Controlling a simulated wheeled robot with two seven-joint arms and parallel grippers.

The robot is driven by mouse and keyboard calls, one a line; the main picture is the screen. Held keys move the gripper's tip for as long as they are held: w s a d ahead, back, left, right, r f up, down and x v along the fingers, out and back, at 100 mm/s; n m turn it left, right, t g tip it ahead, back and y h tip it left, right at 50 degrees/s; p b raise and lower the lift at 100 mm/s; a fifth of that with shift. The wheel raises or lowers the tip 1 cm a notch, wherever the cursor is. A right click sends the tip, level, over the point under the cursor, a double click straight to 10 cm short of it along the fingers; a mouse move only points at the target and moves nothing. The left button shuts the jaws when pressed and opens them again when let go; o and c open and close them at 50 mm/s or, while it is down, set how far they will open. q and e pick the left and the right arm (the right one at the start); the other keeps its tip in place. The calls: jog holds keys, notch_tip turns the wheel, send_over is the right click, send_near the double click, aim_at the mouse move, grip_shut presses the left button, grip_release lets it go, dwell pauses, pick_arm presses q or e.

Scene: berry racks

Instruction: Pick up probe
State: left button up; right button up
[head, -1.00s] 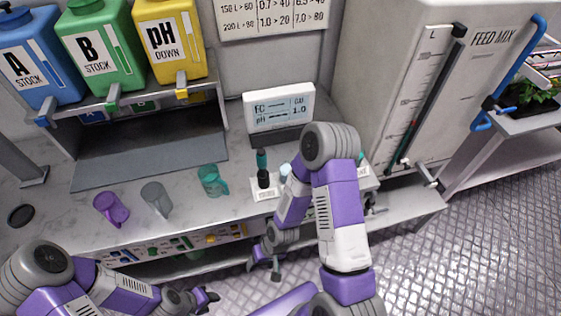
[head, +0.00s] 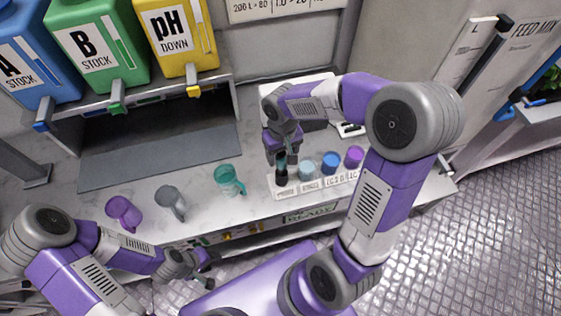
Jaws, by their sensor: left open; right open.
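The probe (head: 282,174) is a dark upright stick with a teal upper part. It stands at the left end of a white labelled holder (head: 287,191) on the counter. My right gripper (head: 281,158) points down over the probe with its open fingers around or right beside the teal top, which they partly hide. I cannot tell whether they touch it. My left gripper (head: 206,271) is open and empty, low in front of the counter's front edge.
Light teal (head: 305,170), blue (head: 330,163) and purple (head: 353,157) round items stand right of the probe. Purple (head: 123,214), grey (head: 170,204) and teal (head: 229,180) cups stand to its left. Stock tanks (head: 97,50) sit on a shelf behind. My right arm hides most of the meter.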

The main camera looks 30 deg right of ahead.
aim_at(282, 168)
notch_tip(282, 168, down, 5)
jog(key=shift+w+r+b, duration=0.1)
jog(key=shift+b, duration=0.2)
